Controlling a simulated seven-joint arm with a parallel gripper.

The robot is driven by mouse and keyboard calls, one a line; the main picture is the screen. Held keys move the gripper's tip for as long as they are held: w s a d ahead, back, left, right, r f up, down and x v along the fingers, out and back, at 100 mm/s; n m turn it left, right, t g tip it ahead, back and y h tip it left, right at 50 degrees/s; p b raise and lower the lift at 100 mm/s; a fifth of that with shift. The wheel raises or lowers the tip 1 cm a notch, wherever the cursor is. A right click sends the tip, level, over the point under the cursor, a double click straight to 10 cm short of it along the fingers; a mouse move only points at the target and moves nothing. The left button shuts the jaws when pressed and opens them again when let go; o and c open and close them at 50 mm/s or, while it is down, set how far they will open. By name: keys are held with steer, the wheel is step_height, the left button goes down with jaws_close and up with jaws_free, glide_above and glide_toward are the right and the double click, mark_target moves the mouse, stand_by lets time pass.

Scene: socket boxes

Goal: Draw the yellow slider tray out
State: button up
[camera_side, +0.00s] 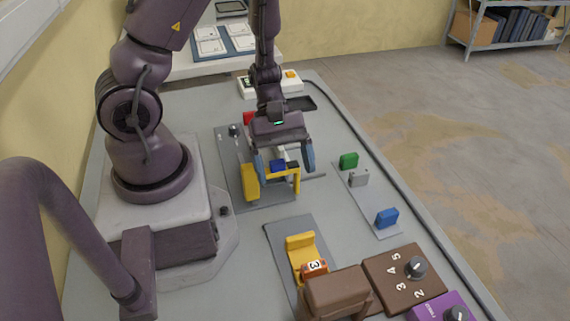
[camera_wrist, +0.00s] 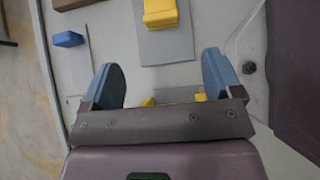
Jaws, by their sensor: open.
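A yellow slider tray (camera_side: 299,243) with an upright end plate lies on a grey base plate. An orange block marked 3 (camera_side: 315,268) sits in it, beside a brown housing (camera_side: 337,290). In the wrist view, the yellow part (camera_wrist: 160,12) shows at the top, beyond the fingertips. My gripper (camera_side: 284,162) is open, its two blue fingers apart. It is over another fixture with a yellow block (camera_side: 250,182) and a yellow frame (camera_side: 296,178), behind the tray.
A strip with green (camera_side: 348,160), grey (camera_side: 359,178) and blue (camera_side: 387,218) blocks lies to the right. A brown dial box (camera_side: 395,275) and a purple dial box (camera_side: 443,308) stand near the front right. Open tabletop lies between the strip and the tray.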

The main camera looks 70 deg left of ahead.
steer(key=shift+c, duration=0.2)
steer(key=shift+d, duration=0.1)
steer(key=c, duration=0.4)
steer(key=d+m+g, duration=0.1)
steer(key=d+m, duration=0.1)
steer(key=d, duration=0.1)
steer(key=shift+w+d+r+m+g, duration=0.15)
steer(key=shift+w+d+m+g, duration=0.05)
steer(key=shift+w+m+g, duration=0.2)
steer(key=c, duration=0.4)
steer(key=m+g+y, duration=0.3)
steer(key=m+y, duration=0.6)
steer(key=m, duration=0.6)
glide_toward(313, 232)
steer(key=x, duration=1)
steer(key=shift+c, duration=0.4)
jaws_close()
